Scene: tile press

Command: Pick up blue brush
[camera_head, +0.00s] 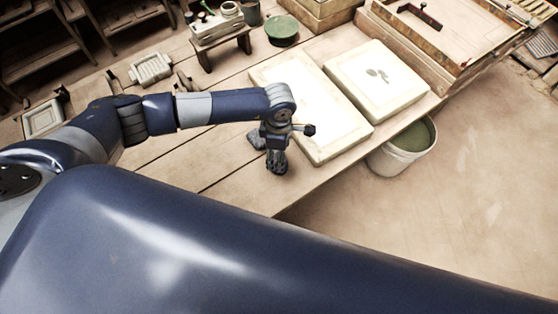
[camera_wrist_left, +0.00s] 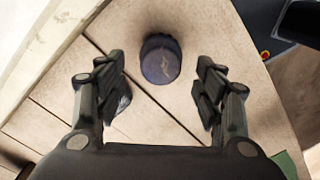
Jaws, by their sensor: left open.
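A dark blue rounded object (camera_wrist_left: 160,60), which looks like the blue brush seen end-on, is on the wooden boards in the left wrist view. It shows beyond and between the spread fingers of my left gripper (camera_wrist_left: 165,92), with clear space on both sides. My left gripper (camera_head: 270,155) is open and points down near the table's front edge in the head view. It hides most of what is under it there, so I cannot make out the brush in that view. A small bluish-grey patch is partly hidden behind the left finger in the wrist view. My right gripper is not in view.
Two pale slabs (camera_head: 385,82) lie right of the gripper on the plank table (camera_head: 215,150). A white bucket (camera_head: 385,160) with a green inside stands below the front edge. A small stand (camera_head: 220,45) and green round pot (camera_head: 282,30) are at the back.

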